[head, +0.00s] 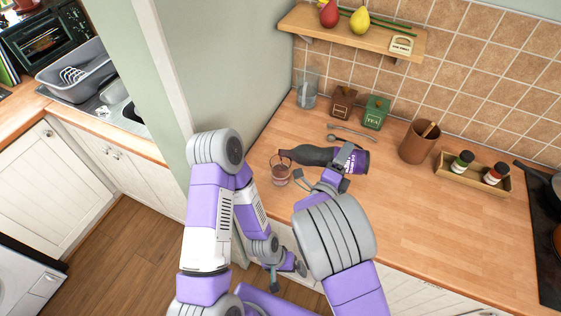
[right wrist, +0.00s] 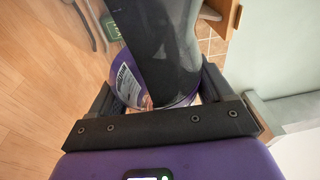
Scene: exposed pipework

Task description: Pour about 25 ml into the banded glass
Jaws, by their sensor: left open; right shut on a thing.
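A dark bottle (head: 313,156) with a purple label lies tipped almost level in the head view, its mouth pointing left. My right gripper (head: 343,168) is shut on it near the label. The right wrist view shows the dark bottle (right wrist: 162,55) between the fingers (right wrist: 165,100). The small banded glass (head: 280,176) stands on the counter just under the bottle's mouth, with reddish-brown liquid inside. A stream of liquid cannot be made out. My left gripper (head: 287,272) is open and empty, low in front of the counter, away from the glass.
Behind the bottle are a spoon (head: 350,131), brown (head: 342,103) and green (head: 375,113) canisters and a clear jar (head: 305,88). A brown pot (head: 418,142) and a spice tray (head: 473,174) stand right. A wall closes the left.

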